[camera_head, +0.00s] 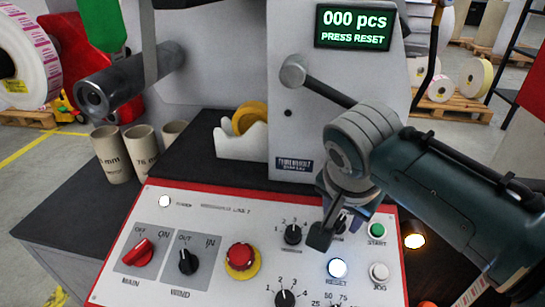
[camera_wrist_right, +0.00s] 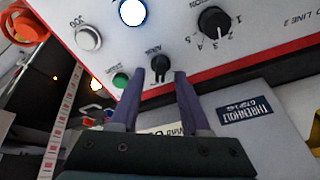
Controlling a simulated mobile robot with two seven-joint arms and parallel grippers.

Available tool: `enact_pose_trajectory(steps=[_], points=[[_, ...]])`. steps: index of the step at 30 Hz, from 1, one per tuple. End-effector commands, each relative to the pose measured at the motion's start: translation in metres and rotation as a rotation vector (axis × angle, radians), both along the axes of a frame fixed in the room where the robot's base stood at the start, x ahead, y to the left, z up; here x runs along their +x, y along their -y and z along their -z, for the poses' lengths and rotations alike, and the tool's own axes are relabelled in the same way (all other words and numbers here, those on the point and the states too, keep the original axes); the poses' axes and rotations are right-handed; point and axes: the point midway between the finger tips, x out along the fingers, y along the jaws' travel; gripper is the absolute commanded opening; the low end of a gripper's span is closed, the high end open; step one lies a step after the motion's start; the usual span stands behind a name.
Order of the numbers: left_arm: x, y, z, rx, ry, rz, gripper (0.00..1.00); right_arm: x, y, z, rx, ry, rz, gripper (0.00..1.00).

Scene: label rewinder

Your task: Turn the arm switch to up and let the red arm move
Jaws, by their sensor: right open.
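A small black switch knob (camera_wrist_right: 160,68) with a label I cannot read clearly sits between the fingertips of my right gripper (camera_wrist_right: 159,77) in the right wrist view. The fingers are open, one on each side of it, and I cannot tell whether they touch it. In the head view my right gripper (camera_head: 332,218) is over the right part of the white control panel (camera_head: 215,215) and hides most of this knob. A red part (camera_head: 68,35) of the machine shows at the upper left, partly hidden by a label roll; I cannot tell if it is the red arm. My left gripper is out of view.
Near the knob are a green START button (camera_head: 377,230), a lit RESET button (camera_head: 337,268), a numbered dial (camera_head: 292,234) and a red emergency button (camera_head: 241,256). A grey-ended lever (camera_head: 293,71) stands out above. The display (camera_head: 353,27) reads "000 pcs PRESS RESET".

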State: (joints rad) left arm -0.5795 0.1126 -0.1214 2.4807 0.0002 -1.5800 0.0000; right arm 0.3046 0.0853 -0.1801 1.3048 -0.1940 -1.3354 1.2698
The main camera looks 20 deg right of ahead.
Motion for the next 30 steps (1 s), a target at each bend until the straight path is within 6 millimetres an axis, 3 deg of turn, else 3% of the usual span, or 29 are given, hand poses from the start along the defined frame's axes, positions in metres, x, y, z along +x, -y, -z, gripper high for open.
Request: enact_pose_trajectory(steps=[4,13,25,30], points=[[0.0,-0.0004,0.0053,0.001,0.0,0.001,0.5,0.0034,0.0036,0.0108,-0.001,0.0,0.0,0.46],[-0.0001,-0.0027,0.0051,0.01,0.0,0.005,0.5,0.0039,0.0039,0.012,0.0,0.0,0.0,0.46],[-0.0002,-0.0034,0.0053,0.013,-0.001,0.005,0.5,0.0037,0.0037,0.0119,0.0,0.0,0.0,0.01],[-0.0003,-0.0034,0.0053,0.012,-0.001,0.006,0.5,0.0037,0.0036,0.0119,0.0,0.0,0.0,0.0]])
